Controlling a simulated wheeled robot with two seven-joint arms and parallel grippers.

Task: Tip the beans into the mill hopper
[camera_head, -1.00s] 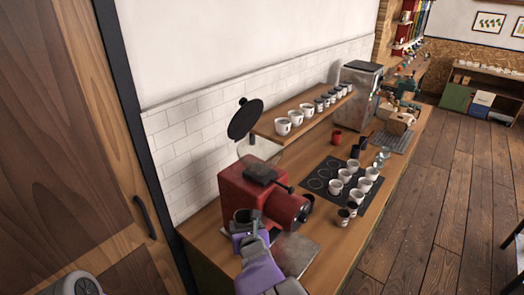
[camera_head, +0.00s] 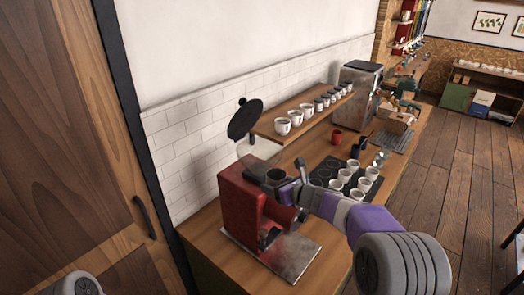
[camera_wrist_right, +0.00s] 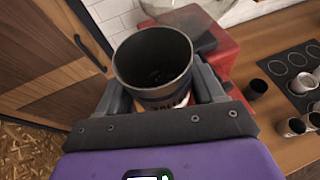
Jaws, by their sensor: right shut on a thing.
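The red mill (camera_head: 240,205) stands on the wooden counter, with a clear hopper (camera_head: 262,150) on top. Its round black lid (camera_head: 245,119) is swung up. My right gripper (camera_head: 284,182) is shut on a dark cup (camera_head: 275,175), held upright at the mill's top, just in front of the hopper. In the right wrist view the cup (camera_wrist_right: 152,60) sits between both fingers of the gripper (camera_wrist_right: 162,88), with a pale label partly showing. Its inside is dark, so I cannot clearly make out the beans. The hopper (camera_wrist_right: 185,10) lies just beyond the cup. My left gripper is out of view.
A metal plate (camera_head: 298,258) lies under and beside the mill. White cups stand on a black mat (camera_head: 324,172) to the right. A wall shelf (camera_head: 300,116) with cups hangs behind the mill. A wooden door (camera_head: 60,130) is at left.

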